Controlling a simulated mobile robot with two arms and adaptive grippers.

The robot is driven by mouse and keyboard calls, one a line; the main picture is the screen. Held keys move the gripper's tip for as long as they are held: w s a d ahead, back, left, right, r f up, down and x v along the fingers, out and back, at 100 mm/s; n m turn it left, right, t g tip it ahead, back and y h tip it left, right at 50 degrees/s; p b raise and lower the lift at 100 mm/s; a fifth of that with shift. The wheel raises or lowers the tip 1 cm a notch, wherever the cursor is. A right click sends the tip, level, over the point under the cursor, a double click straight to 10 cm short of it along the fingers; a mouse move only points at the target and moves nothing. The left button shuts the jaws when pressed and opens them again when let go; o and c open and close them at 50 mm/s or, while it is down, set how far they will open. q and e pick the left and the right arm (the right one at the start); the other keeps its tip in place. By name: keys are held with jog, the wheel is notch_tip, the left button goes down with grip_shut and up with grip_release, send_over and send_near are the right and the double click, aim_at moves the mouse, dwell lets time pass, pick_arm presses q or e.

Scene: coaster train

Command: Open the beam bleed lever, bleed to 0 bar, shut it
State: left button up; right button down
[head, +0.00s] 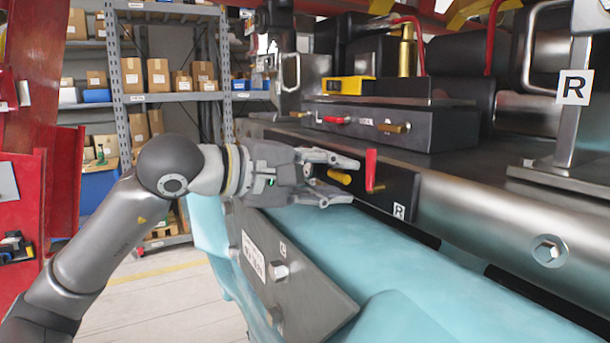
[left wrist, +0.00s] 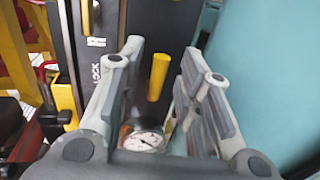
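My left gripper (head: 352,180) is open, its fingers pointing right at a dark panel on the side of the steel beam. A yellow rod (head: 340,177) shows between the fingers; it also shows between the open fingertips in the left wrist view (left wrist: 158,77), without clear contact. A red upright lever (head: 371,168) stands just beyond the fingertips, on the panel with an R tag (head: 399,210). Another red lever (head: 337,120) lies flat on a black box above. Which is the bleed lever I cannot tell. A round dial gauge (left wrist: 145,141) sits low between the fingers; its reading is too small to read.
Teal padded bodies (head: 350,250) lie below the beam, with a grey plate (head: 290,275) marked C in front. A yellow box (head: 348,88) sits on the machine above. Shelves with cartons (head: 158,76) stand behind my left arm. Open floor shows at the lower left.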

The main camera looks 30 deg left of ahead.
pick_arm(q)
jog(key=v, duration=0.7)
jog(key=shift+s+a+f, duration=0.1)
jog(key=shift+s+a, duration=0.05)
jog(key=shift+v, duration=2.1)
